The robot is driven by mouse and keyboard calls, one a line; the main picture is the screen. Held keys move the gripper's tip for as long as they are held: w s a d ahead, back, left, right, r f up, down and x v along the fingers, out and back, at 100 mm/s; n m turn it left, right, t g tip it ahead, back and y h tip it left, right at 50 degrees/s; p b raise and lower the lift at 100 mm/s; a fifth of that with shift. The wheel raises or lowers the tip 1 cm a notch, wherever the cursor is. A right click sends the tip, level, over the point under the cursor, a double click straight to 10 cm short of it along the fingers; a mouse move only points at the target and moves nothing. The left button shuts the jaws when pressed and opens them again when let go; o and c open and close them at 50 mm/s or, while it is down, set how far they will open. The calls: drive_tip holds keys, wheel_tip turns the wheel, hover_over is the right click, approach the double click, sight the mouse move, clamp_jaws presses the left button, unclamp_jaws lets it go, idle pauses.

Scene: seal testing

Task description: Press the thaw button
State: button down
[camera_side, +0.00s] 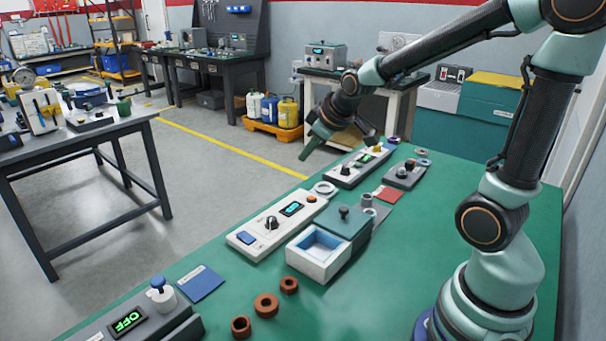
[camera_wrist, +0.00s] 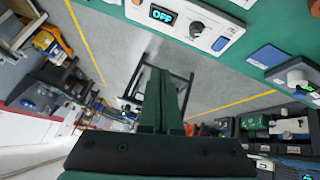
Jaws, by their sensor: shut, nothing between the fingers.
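A white control panel (camera_side: 276,226) lies on the green bench. It has a blue square button (camera_side: 247,239), a dark knob (camera_side: 271,222), a lit display (camera_side: 292,209) and an orange round button (camera_side: 311,199). No thaw label is readable, so I cannot tell which is the thaw button. The wrist view shows a white panel (camera_wrist: 208,22) at the top, with its display reading OFF (camera_wrist: 161,15) and a blue button (camera_wrist: 226,39). My gripper (camera_side: 307,155) is shut and empty, in the air near the bench's far left edge, apart from the panel. Its green fingers also show in the wrist view (camera_wrist: 158,80).
A white box (camera_side: 316,267) with a blue inside and green lid (camera_side: 341,221) stands beside the panel. A second panel (camera_side: 344,175) lies beyond. Brown rings (camera_side: 266,306) lie in front. A grey unit (camera_side: 150,323) reads OFF, near a blue card (camera_side: 201,283).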

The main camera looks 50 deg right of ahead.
sight(312, 198)
drive_tip(key=w+d+f+n+h, duration=0.1)
drive_tip(key=w+d+f, duration=0.2)
drive_tip(key=d+f, duration=0.1)
drive_tip(key=w+d+f+n+t+h, duration=0.1)
drive_tip(key=w+d+f, duration=0.2)
drive_tip(key=d, duration=0.4)
drive_tip(key=shift+d+f, duration=0.25)
drive_tip(key=shift+f, duration=0.4)
drive_tip(key=shift+w, duration=0.1)
drive_tip(key=shift+f, duration=4.4)
drive_tip(key=shift+f, duration=0.15)
drive_tip(key=shift+a+f, duration=0.1)
drive_tip(key=shift+f, duration=0.15)
drive_tip(key=shift+f, duration=0.4)
drive_tip(key=shift+r, duration=0.8)
